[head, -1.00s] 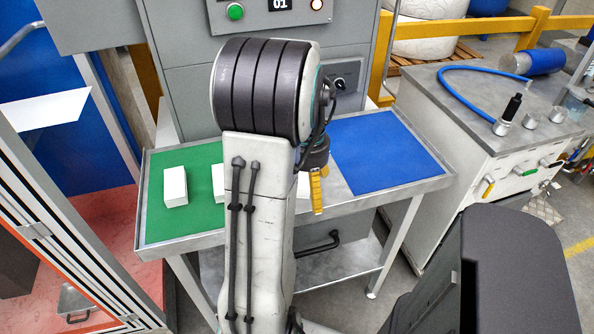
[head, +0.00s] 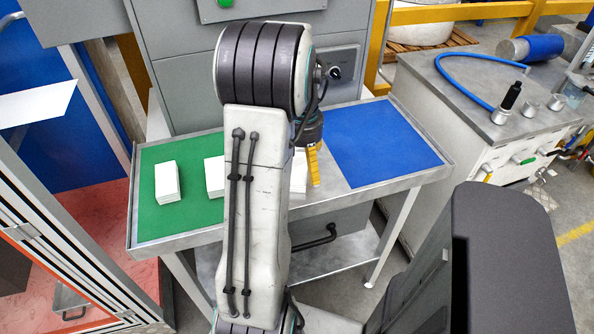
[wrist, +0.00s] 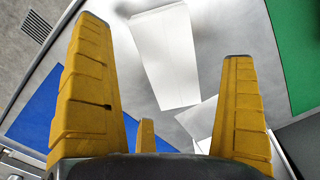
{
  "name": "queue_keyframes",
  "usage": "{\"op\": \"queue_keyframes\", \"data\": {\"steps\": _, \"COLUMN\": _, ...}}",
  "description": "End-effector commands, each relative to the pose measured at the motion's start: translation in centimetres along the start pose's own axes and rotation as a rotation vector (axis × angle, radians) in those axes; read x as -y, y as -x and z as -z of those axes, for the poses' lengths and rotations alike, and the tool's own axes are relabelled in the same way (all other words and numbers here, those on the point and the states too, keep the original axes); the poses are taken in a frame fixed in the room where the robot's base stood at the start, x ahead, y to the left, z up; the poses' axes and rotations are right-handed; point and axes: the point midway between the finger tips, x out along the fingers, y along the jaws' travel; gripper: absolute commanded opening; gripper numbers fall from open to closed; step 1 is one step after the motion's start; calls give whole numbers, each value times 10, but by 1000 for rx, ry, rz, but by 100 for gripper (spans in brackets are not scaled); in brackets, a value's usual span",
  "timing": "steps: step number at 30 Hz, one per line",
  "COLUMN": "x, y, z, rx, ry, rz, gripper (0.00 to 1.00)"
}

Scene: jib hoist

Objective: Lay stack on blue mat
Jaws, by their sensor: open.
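A blue mat (head: 380,140) lies bare on the right half of the metal table, and it shows at left in the wrist view (wrist: 45,115). A green mat (head: 185,217) lies at the table's left. White stacks (head: 167,182) (head: 214,177) stand on the green mat, the second partly behind my arm. Another white stack (head: 299,175) stands by my gripper (head: 312,165), mostly hidden by my arm. In the wrist view, my gripper (wrist: 163,45) is open with yellow fingers apart. A white stack (wrist: 170,55) shows between them and another white piece (wrist: 200,120) lies lower. I cannot tell whether the fingers touch either.
A grey cabinet (head: 175,60) stands behind the table. A workbench (head: 470,105) with a blue hose and small metal parts is at right. A framed enclosure (head: 75,215) with a red floor stands at left. The table's metal rim (head: 345,205) runs along the front.

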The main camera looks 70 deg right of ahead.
Motion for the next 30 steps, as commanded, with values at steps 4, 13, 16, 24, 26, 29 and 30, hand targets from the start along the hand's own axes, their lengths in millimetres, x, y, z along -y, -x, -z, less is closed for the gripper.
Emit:
{"op": "queue_keyframes", "data": {"steps": 4, "x": 0, "y": -16, "z": 0, "rx": 3, "ry": 0, "rz": 0, "gripper": 100}}
{"op": "queue_keyframes", "data": {"steps": 13, "x": 0, "y": -21, "z": 0, "rx": -1, "ry": 0, "rz": 0, "gripper": 100}}
{"op": "queue_keyframes", "data": {"steps": 16, "x": 0, "y": -21, "z": 0, "rx": 0, "ry": 0, "rz": 0, "gripper": 98}}
{"op": "queue_keyframes", "data": {"steps": 24, "x": 0, "y": -21, "z": 0, "rx": 0, "ry": 0, "rz": 0, "gripper": 74}}
{"op": "queue_keyframes", "data": {"steps": 26, "x": 0, "y": -21, "z": 0, "rx": 0, "ry": 0, "rz": 0, "gripper": 69}}
{"op": "queue_keyframes", "data": {"steps": 29, "x": 0, "y": -21, "z": 0, "rx": -1, "ry": 0, "rz": 0, "gripper": 60}}
{"op": "queue_keyframes", "data": {"steps": 30, "x": 0, "y": -21, "z": 0, "rx": -1, "ry": 0, "rz": 0, "gripper": 56}}
